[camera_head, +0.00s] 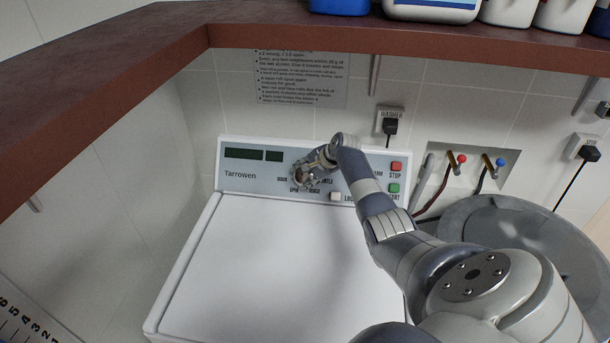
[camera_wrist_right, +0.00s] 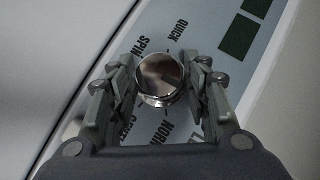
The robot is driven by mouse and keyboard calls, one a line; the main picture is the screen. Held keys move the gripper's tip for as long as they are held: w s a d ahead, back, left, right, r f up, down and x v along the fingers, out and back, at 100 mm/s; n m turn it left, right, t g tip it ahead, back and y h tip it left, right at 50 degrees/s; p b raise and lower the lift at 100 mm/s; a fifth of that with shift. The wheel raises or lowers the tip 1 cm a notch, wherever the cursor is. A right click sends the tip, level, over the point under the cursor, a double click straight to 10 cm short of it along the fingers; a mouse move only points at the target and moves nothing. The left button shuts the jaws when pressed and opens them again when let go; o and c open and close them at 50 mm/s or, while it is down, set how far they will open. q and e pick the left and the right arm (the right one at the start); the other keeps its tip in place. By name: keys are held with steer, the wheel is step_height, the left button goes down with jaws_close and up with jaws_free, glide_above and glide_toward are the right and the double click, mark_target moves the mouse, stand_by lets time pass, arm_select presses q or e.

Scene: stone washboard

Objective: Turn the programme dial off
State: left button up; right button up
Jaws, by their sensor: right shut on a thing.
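The programme dial (camera_wrist_right: 160,76) is a round, shiny metal knob on the washer's light control panel (camera_head: 240,184). In the right wrist view it sits between my right gripper's fingers (camera_wrist_right: 160,92), with the labels QUICK, SPIN and NORM around it and others partly covered. My right gripper (camera_head: 306,176) is shut on the dial from both sides. In the head view the gripper and wrist cover most of the dial. I cannot tell which label the dial points to. My left gripper is in neither view.
The white Tarrowen washer lid (camera_head: 270,260) is clear. A red STOP button (camera_head: 396,167) and a green button (camera_head: 394,188) are right of my wrist. A brown shelf (camera_head: 400,38) with bottles overhangs the panel. A grey tub (camera_head: 480,220) stands at right.

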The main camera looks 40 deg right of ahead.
steer(key=o, duration=1)
steer(key=shift+f, duration=0.1)
steer(key=shift+c, duration=0.2)
steer(key=shift+o, duration=0.5)
steer(key=shift+w+f, duration=0.15)
steer(key=v, duration=1.2)
steer(key=shift+d, duration=0.15)
